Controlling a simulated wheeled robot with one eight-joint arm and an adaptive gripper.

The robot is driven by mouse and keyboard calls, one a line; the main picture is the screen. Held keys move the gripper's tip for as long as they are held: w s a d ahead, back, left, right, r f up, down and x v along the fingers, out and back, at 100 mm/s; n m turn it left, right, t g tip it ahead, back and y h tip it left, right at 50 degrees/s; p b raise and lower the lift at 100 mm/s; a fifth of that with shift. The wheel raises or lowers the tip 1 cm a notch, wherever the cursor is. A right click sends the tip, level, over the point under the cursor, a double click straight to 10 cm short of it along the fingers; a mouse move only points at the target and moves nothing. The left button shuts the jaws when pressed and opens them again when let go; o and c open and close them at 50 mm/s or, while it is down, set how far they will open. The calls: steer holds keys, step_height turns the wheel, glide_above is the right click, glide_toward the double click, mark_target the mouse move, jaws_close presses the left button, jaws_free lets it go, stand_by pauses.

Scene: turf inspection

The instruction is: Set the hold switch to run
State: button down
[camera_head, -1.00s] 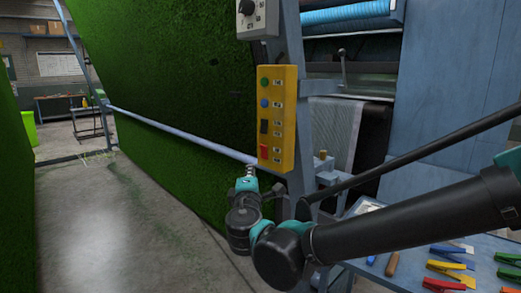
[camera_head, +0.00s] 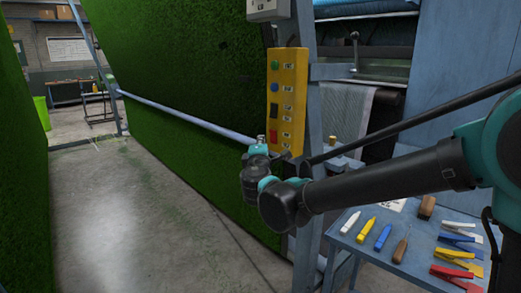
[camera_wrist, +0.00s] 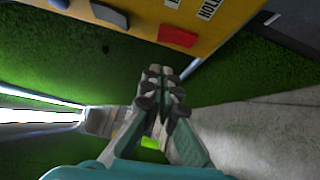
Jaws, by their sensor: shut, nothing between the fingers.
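A yellow control panel (camera_head: 289,101) is fixed to the blue upright. It carries a green button (camera_head: 275,65), a blue button (camera_head: 274,87), a black switch (camera_head: 273,110) and a red switch (camera_head: 273,137), with small labels beside them. In the wrist view the red switch (camera_wrist: 178,36) is nearest my fingers, and a label reading HOLD (camera_wrist: 208,9) lies by the panel's end. The black switch (camera_wrist: 108,15) is further left. My gripper (camera_wrist: 161,88) is shut and empty, just short of the panel; it shows by the panel's lower left in the head view (camera_head: 261,139).
A wall of green turf (camera_head: 185,75) stands left of the panel, with a pale rail (camera_head: 180,114) across it. A blue table (camera_head: 400,250) at lower right holds clamps and hand tools. A grey box (camera_head: 267,9) sits above the panel. The concrete floor (camera_head: 130,220) is clear.

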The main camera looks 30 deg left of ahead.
mark_target(272, 132)
steer(key=shift+w+d+r, duration=0.1)
steer(key=shift+w+d, duration=0.05)
steer(key=shift+w, duration=0.55)
steer(key=shift+w+d+r, duration=0.1)
steer(key=shift+w+d, duration=0.1)
steer(key=shift+w, duration=0.5)
steer(key=shift+w+d+r, duration=0.1)
steer(key=shift+w+d, duration=0.05)
steer(key=shift+w, duration=0.55)
steer(key=shift+w+d+r, duration=0.15)
steer(key=shift+w+d, duration=0.05)
steer(key=shift+w, duration=0.2)
steer(key=shift+s+a, duration=0.1)
steer(key=shift+s, duration=0.1)
